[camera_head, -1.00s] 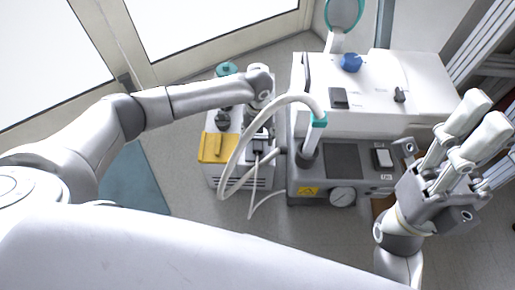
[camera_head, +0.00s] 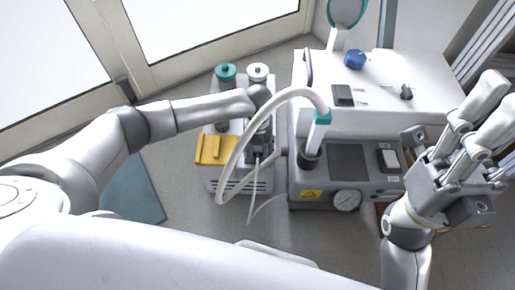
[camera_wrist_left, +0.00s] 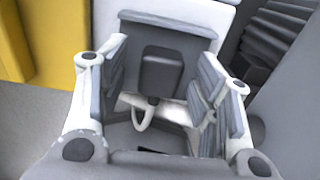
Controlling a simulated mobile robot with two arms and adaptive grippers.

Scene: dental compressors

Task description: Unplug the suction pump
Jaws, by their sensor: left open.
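A dark grey plug (camera_wrist_left: 162,72) sits against a grey socket plate (camera_wrist_left: 195,38) in the left wrist view. A pale cable (camera_wrist_left: 142,122) loops below it. My left gripper (camera_wrist_left: 155,90) is open, with one finger on each side of the plug; I cannot tell whether they touch it. In the head view, my left gripper (camera_head: 260,132) is above the smaller unit (camera_head: 240,182), which has a yellow panel (camera_head: 214,150). I cannot tell which unit is the suction pump. My right gripper (camera_head: 497,105) is raised at the right, its fingers apart and empty.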

